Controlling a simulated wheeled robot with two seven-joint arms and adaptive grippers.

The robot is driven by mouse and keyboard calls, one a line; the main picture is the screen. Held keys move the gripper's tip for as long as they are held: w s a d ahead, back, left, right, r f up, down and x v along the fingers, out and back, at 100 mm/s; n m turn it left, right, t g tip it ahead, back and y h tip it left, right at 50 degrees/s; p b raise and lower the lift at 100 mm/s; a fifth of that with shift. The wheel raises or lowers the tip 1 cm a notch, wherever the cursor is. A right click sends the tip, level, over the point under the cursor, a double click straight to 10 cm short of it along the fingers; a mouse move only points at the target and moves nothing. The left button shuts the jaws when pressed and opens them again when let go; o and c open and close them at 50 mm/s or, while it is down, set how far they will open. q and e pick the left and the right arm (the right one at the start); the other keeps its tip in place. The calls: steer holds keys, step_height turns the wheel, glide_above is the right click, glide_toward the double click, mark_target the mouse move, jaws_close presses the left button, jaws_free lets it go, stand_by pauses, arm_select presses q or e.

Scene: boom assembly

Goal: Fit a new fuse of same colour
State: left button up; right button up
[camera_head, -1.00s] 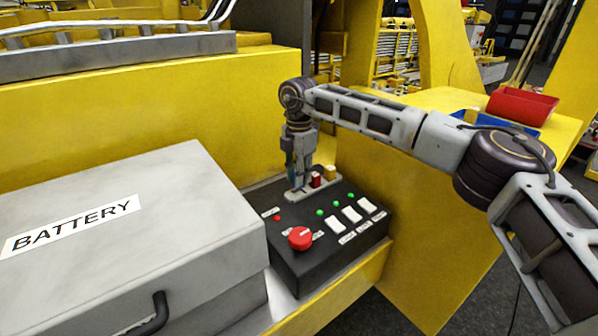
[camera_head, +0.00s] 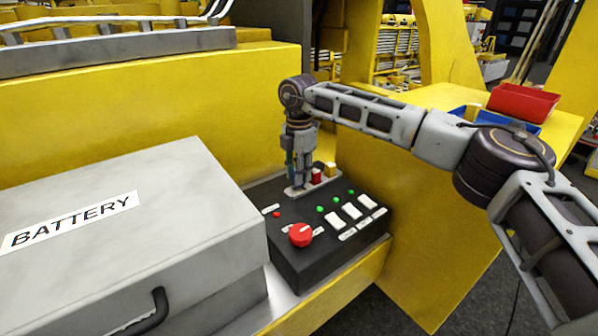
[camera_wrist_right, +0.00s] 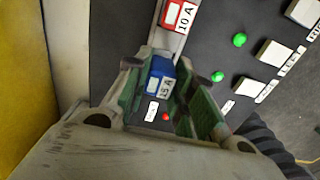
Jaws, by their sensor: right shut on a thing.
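My right gripper (camera_head: 299,184) points down at the left end of the pale fuse holder (camera_head: 327,184) on the black control box (camera_head: 310,264). In the right wrist view its fingers (camera_wrist_right: 160,88) are closed on a blue fuse (camera_wrist_right: 159,68) marked 15 A. Whether the blue fuse is seated in the holder or just above it I cannot tell. A red fuse (camera_head: 318,175), marked 10 A in the wrist view (camera_wrist_right: 178,14), stands beside it in the holder. A yellow fuse (camera_head: 330,169) stands farther right. My left gripper is not in view.
The box carries a red knob (camera_head: 300,235), a red light (camera_head: 277,214), several green lights and white switches (camera_head: 352,210). A grey battery case (camera_head: 120,235) stands close on the left. Red (camera_head: 523,101) and blue (camera_head: 515,124) bins sit on the yellow ledge at right.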

steer(key=shift+f+b, duration=0.45)
steer(key=shift+f, duration=0.05)
stand_by(1.7)
steer(key=shift+f+b, duration=0.55)
steer(key=shift+f, duration=0.3)
stand_by(1.0)
steer(key=o, duration=1)
steer(key=shift+r, duration=0.1)
steer(key=shift+r, duration=5.9)
